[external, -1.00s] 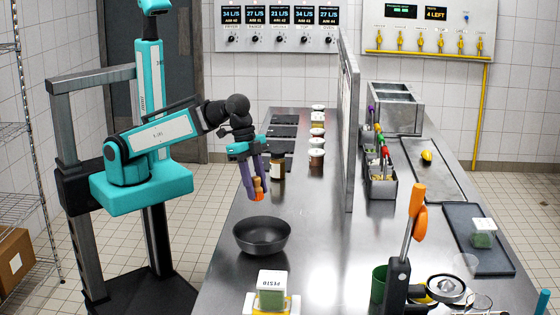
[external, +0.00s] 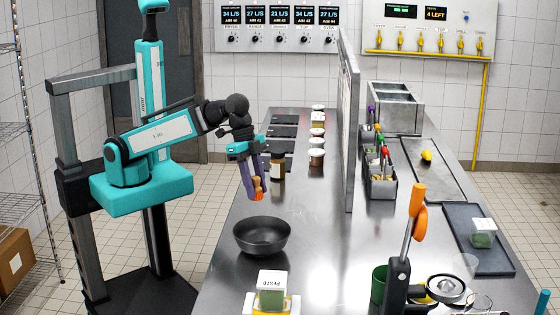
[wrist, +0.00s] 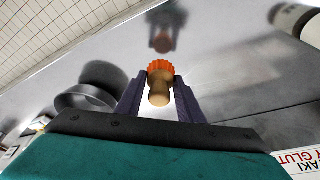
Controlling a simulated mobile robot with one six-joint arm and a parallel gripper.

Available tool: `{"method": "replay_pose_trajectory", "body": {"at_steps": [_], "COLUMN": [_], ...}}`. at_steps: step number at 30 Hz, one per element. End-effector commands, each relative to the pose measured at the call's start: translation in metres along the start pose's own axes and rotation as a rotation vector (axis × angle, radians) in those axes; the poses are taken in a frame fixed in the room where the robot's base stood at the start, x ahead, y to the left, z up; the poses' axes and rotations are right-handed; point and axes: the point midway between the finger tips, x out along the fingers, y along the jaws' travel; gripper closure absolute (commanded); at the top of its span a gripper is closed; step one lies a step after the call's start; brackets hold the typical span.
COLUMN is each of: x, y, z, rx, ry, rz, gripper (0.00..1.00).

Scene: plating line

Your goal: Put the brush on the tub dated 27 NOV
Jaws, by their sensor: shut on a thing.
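My gripper (external: 256,190) is shut on the brush (external: 258,183), which has a tan wooden knob and an orange ribbed end. It is held above the steel counter, behind the dark bowl (external: 262,236). In the wrist view the brush (wrist: 159,83) sits between my two purple fingers. Several lidded tubs stand in a row along the counter's far part, the nearest being a white-lidded tub (external: 316,158). A tub marked PESTO (external: 271,292) is at the front. No date is readable on any tub, so I cannot tell which one is 27 NOV.
An upright panel (external: 348,120) divides the counter. Right of it are a caddy (external: 380,190), a dark tray (external: 480,262) and a tool with an orange handle (external: 418,205). The counter right of the bowl is clear.

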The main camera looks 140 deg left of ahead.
Motion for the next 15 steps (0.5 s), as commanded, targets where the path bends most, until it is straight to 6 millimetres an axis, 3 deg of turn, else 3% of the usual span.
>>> {"method": "replay_pose_trajectory", "body": {"at_steps": [10, 15], "x": [-0.005, -0.009], "y": [-0.010, -0.002], "z": [-0.044, -0.074], "rx": [-0.116, -0.142], "ry": [0.014, 0.017], "rz": [-0.023, -0.030], "gripper": [0.88, 0.88]}}
